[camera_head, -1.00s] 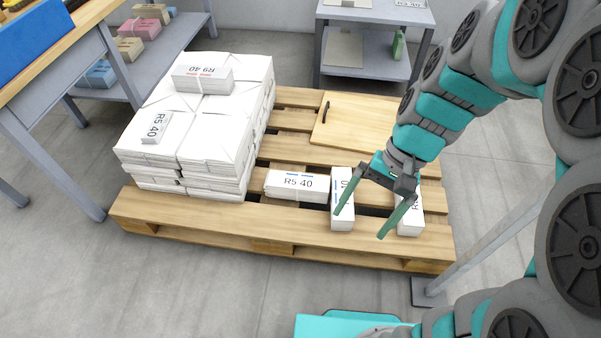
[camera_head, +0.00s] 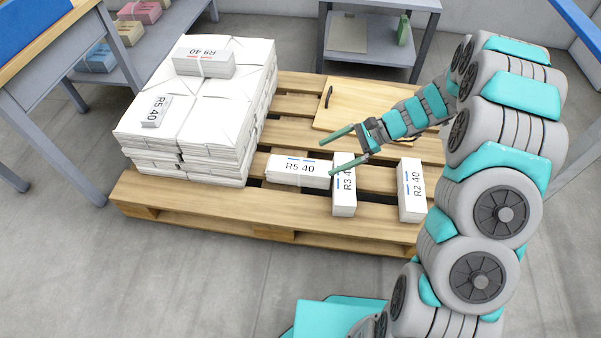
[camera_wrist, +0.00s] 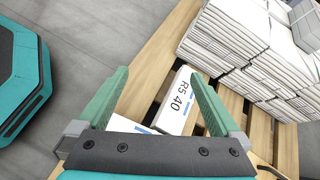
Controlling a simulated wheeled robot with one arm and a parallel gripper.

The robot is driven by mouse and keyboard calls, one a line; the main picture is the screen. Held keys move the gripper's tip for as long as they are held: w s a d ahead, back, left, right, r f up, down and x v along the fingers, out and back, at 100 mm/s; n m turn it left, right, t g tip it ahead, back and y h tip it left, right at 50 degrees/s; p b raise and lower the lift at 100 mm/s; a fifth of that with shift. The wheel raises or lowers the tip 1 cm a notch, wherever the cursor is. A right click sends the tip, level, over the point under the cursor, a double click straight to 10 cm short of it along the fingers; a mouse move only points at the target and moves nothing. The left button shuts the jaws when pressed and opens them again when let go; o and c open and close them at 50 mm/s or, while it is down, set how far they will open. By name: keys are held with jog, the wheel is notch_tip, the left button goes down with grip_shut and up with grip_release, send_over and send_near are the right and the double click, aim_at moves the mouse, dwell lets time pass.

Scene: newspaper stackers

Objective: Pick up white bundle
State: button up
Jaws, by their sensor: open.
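Several white bundles lie on a wooden pallet (camera_head: 270,222). One labelled R5 40 (camera_head: 298,171) lies lengthwise just right of the big stack. One labelled R3 4.. (camera_head: 344,190) stands beside it, partly hidden by a finger, and one labelled R2 40 (camera_head: 411,190) lies further right. My gripper (camera_head: 327,157) is open and empty, with its fingers pointing left above the R5 40 and R3 bundles. In the wrist view the R5 40 bundle (camera_wrist: 178,103) shows between the spread fingers of my gripper (camera_wrist: 160,98). Whether the fingers touch any bundle cannot be told.
A large stack of white bundles (camera_head: 225,115) fills the pallet's left part, with small bundles R9 40 (camera_head: 204,64) and R5 40 (camera_head: 152,112) on top. A wooden board (camera_head: 350,98) lies behind my gripper. Shelves stand behind and left. Floor in front is clear.

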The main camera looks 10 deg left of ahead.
aim_at(307, 167)
jog(key=w+f+m+t, duration=0.1)
jog(key=w+f+m, duration=0.1)
jog(key=f, duration=0.2)
jog(key=w+d+f+m+t+y, duration=0.1)
jog(key=w+f+m, duration=0.1)
jog(key=f, duration=0.3)
jog(key=w+f+m+t+y, duration=0.1)
jog(key=w+f, duration=0.3)
jog(key=shift+w+d+f+m+b, duration=0.1)
jog(key=shift+d+f+m+b, duration=0.2)
jog(key=shift+m, duration=0.1)
jog(key=shift+x, duration=3.95)
jog(key=shift+s, duration=0.2)
jog(key=shift+c, duration=0.2)
grip_shut()
jog(key=shift+r, duration=0.1)
